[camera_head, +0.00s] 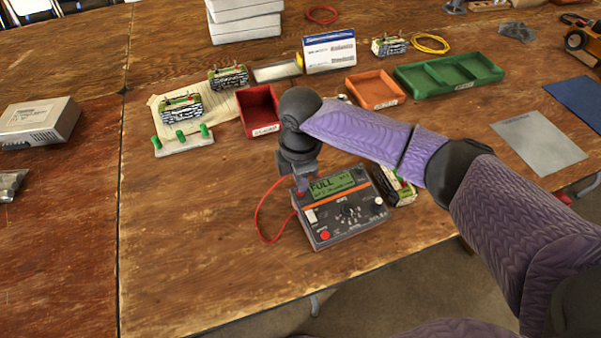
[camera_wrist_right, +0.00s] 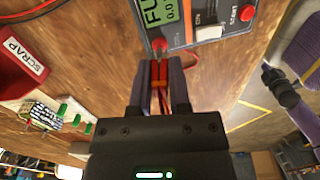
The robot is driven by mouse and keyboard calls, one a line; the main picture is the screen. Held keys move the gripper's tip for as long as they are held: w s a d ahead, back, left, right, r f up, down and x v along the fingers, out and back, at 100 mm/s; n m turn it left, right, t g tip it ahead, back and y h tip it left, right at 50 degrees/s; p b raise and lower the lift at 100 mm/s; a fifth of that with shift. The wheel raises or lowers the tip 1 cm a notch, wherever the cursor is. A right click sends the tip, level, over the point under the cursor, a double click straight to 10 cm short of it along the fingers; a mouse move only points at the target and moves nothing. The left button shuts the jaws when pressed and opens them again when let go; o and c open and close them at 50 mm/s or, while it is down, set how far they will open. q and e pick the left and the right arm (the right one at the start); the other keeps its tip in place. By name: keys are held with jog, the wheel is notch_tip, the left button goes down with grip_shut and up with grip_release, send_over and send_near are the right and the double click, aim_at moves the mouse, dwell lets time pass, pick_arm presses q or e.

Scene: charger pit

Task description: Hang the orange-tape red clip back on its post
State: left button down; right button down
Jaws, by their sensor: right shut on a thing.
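My right gripper (camera_head: 302,188) points down at the back left corner of the dark charger unit (camera_head: 343,228), whose green screen reads FULL. In the right wrist view my right gripper (camera_wrist_right: 160,66) is shut on the red clip (camera_wrist_right: 161,72), with an orange band between the fingers. The clip's red tip points at the charger's edge; I cannot tell whether it touches. A red cable (camera_head: 258,213) loops out left of the charger. A red knob (camera_head: 325,236) is on the charger's front left corner. My left gripper is not in view. I cannot tell which post is the clip's.
A pale strip with several green pegs (camera_head: 180,135) lies to the left. A battery pack (camera_head: 396,186) stands against the charger's right side. A red bin (camera_head: 261,104), an orange tray (camera_head: 375,90) and a green tray (camera_head: 450,72) stand behind.

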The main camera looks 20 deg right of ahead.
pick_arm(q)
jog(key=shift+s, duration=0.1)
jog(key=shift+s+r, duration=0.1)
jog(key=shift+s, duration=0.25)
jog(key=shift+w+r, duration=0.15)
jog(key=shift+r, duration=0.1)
pick_arm(e)
jog(key=shift+f, duration=0.1)
pick_arm(q)
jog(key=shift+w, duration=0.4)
jog(key=shift+p, duration=0.35)
